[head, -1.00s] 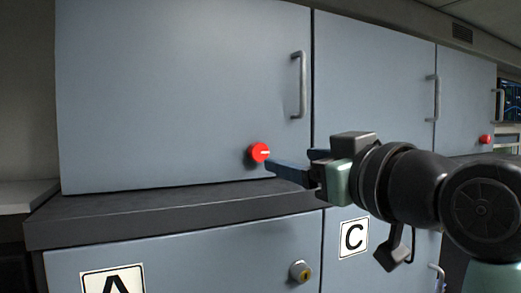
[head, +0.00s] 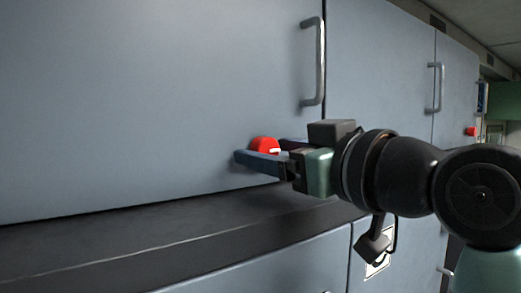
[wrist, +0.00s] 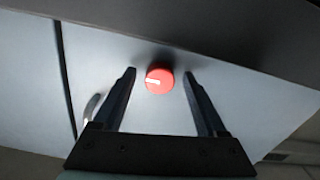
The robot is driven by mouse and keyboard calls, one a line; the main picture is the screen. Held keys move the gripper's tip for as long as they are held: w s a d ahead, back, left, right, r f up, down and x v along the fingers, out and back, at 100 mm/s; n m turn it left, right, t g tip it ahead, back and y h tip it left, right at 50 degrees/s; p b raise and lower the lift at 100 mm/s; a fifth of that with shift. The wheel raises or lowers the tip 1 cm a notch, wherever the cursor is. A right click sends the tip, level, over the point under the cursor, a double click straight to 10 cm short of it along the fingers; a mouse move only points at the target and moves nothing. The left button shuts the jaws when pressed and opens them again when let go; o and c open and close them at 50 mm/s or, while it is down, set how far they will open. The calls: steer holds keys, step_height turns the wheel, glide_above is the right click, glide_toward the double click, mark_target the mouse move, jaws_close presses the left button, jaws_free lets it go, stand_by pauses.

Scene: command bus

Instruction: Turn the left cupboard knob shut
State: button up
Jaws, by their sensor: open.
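The left cupboard knob is a round red knob (head: 264,144) with a white mark, low on the large grey-blue door (head: 150,110). It also shows in the wrist view (wrist: 159,80), with its white mark lying nearly level there. My gripper (head: 268,154) is open at the knob. In the wrist view my gripper (wrist: 159,84) has one finger on each side of the knob, with a gap on both sides. In the head view the near finger hides the knob's lower part. I cannot tell whether either finger touches the door.
A grey vertical handle (head: 313,62) stands out from the door just above and right of my gripper. A dark ledge (head: 130,235) runs below the door. Another red knob (head: 470,131) and handle (head: 435,92) are on doors farther right.

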steer(key=shift+s, duration=0.1)
jaws_close()
stand_by(0.3)
steer(key=shift+n+b, duration=0.3)
steer(key=shift+b, duration=0.05)
steer(key=n+b, duration=0.2)
steer(key=n, duration=0.1)
steer(key=shift+n+b, duration=0.3)
steer(key=shift+b, duration=0.05)
steer(key=n+b, duration=0.2)
steer(key=n, duration=0.2)
steer(key=shift+n, duration=0.3)
steer(key=n+b, duration=0.1)
steer(key=n, duration=0.3)
steer(key=shift+b, duration=0.35)
steer(key=shift+r+n+b, duration=0.15)
steer(key=shift+n+b, duration=0.3)
steer(key=shift+n, duration=2.05)
